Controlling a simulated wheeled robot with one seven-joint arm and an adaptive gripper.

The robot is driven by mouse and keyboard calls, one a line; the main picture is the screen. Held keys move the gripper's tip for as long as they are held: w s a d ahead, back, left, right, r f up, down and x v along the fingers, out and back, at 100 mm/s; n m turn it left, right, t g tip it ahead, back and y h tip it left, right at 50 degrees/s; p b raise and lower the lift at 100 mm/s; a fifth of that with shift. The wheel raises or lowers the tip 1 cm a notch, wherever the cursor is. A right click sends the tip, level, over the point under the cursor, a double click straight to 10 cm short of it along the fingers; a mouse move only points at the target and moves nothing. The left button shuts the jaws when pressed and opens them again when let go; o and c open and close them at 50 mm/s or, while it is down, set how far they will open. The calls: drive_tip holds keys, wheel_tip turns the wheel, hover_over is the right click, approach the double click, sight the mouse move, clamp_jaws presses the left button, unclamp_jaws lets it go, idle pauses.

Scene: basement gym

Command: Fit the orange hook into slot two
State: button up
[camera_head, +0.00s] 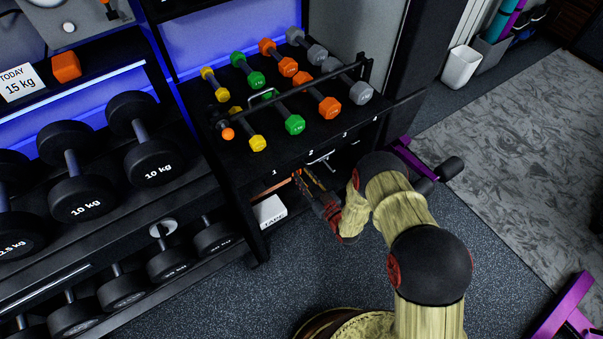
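My gripper (305,181) reaches in under the front edge of the dumbbell rack (245,172), just below the number 2. It is small and dark here, and I cannot tell whether its fingers are open or shut. A thin orange bar (276,186), perhaps the orange hook, shows at the fingertips and runs left below the number 1; its far end is unclear. Numbers 1 to 4 mark the slots along the rack edge, with slot two (310,153) above my gripper. A grey metal hook (322,163) hangs under the edge between 2 and 3.
Yellow, green, orange and grey dumbbells (330,107) fill the rack top. An orange ball (228,134) sits at its left front. A white box (269,211) stands on the lower shelf. Large black dumbbells (150,160) stand left.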

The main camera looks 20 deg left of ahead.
drive_tip(key=v, duration=1)
drive_tip(key=shift+f, duration=0.1)
